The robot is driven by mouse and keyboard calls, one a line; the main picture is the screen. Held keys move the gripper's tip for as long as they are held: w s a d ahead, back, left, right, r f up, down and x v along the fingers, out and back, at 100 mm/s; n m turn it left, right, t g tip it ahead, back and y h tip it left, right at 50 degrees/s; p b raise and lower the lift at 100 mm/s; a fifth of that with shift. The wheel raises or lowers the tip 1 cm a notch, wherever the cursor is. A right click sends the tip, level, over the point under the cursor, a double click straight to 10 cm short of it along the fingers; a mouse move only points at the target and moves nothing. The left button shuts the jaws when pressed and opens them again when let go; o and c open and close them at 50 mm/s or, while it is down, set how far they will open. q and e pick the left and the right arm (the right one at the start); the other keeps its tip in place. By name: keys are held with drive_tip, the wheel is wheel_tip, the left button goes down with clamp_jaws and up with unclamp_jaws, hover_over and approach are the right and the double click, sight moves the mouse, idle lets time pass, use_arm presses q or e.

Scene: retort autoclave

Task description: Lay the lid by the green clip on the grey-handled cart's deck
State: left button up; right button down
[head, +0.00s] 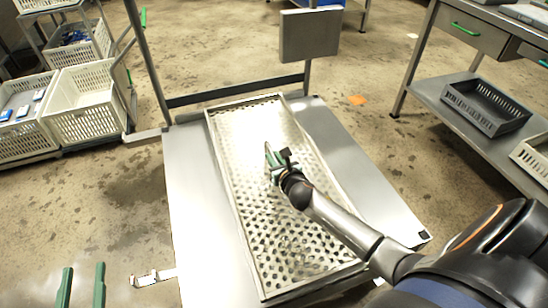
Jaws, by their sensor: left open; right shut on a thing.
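The lid (296,235) is a long, perforated steel panel with a narrow raised rim. It lies flat over the bare steel deck (195,215) of the cart, slightly turned; I cannot tell whether its whole underside touches. My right gripper (270,158) is above the lid's middle, shut on a small part there, which I take to be its clip. The fingers hide most of that part, so I cannot make out its colour. My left gripper (83,267) is open and empty, its two green fingers apart at the lower left, left of the deck.
A dark cart frame (235,92) with a grey box (309,36) stands at the deck's far end. White crates (85,104) sit at the left. A steel bench (450,75) with a dark crate (487,107) stands at the right. An orange floor mark (357,100) lies beyond the deck.

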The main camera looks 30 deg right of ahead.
drive_tip(key=shift+w+f+b, duration=0.15)
drive_tip(key=shift+f+b, duration=0.2)
drive_tip(key=shift+b, duration=0.1)
drive_tip(key=shift+f, duration=0.35)
use_arm(q)
wheel_tip(320, 180, up, 8)
drive_tip(key=s+m+t+h, duration=0.1)
drive_tip(key=m+t+h, duration=0.1)
drive_tip(key=t, duration=0.1)
drive_tip(key=shift+d+r, duration=0.25)
drive_tip(key=shift+d, duration=0.05)
drive_tip(key=shift+s, duration=0.1)
drive_tip(key=shift+f+b, duration=0.3)
drive_tip(key=shift+f, duration=0.1)
use_arm(e)
drive_tip(key=shift+f, duration=0.1)
use_arm(q)
drive_tip(key=shift+f, duration=0.15)
use_arm(e)
drive_tip(key=shift+f, duration=0.3)
